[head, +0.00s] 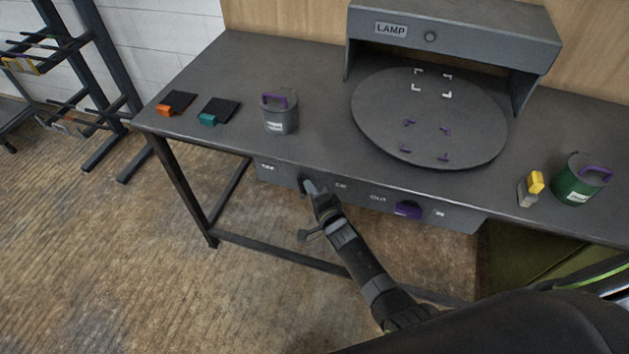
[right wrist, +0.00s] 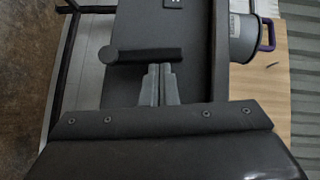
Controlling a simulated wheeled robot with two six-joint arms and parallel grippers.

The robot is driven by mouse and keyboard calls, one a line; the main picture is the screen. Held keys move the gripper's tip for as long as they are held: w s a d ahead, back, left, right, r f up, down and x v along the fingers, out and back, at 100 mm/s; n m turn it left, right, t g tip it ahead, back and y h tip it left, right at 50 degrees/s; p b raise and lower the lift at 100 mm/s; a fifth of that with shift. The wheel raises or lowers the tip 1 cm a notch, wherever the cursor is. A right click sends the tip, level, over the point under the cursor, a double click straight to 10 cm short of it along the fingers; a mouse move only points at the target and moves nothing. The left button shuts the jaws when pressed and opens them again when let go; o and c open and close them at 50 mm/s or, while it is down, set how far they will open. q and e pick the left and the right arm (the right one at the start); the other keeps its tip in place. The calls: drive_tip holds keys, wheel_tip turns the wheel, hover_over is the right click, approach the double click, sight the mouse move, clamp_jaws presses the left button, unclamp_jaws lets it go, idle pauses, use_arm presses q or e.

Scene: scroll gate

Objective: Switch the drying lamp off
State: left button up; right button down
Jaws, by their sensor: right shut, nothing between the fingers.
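The drying lamp is a grey hood (head: 455,40) marked LAMP, with a small round dark disc (head: 430,37) on its front, at the back of the bench. A grey panel (head: 365,196) runs along the bench's front edge. My right gripper (head: 311,187) is shut and empty, at a dark switch on the panel's left part, which it largely hides in the head view. In the right wrist view the switch (right wrist: 143,55) is a dark bar with a rounded end, and the shut fingertips (right wrist: 160,68) are right at its side; contact is unclear. My left gripper is out of view.
A grey turntable (head: 430,120) sits under the hood. A purple knob (head: 408,209) is between OUT and IN on the panel. A grey mug (head: 280,112), green mug (head: 580,180), yellow-topped block (head: 531,188) and two dark pads with orange (head: 177,103) and teal (head: 219,111) tabs stand on the bench.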

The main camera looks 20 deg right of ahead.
sight(300, 185)
drive_tip(key=shift+w+a+r+n+g+p, duration=0.15)
drive_tip(key=shift+w+a+r+n+p, duration=0.1)
drive_tip(key=shift+a+p, duration=0.2)
drive_tip(key=shift+w+a+r+n+g+p, duration=0.15)
drive_tip(key=shift+w+a+p, duration=0.15)
drive_tip(key=shift+p, duration=0.2)
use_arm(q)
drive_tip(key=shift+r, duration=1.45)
use_arm(e)
drive_tip(key=shift+w+a+f, duration=0.1)
drive_tip(key=shift+w+a, duration=0.2)
drive_tip(key=shift+a, duration=0.2)
drive_tip(key=shift+a, duration=0.1)
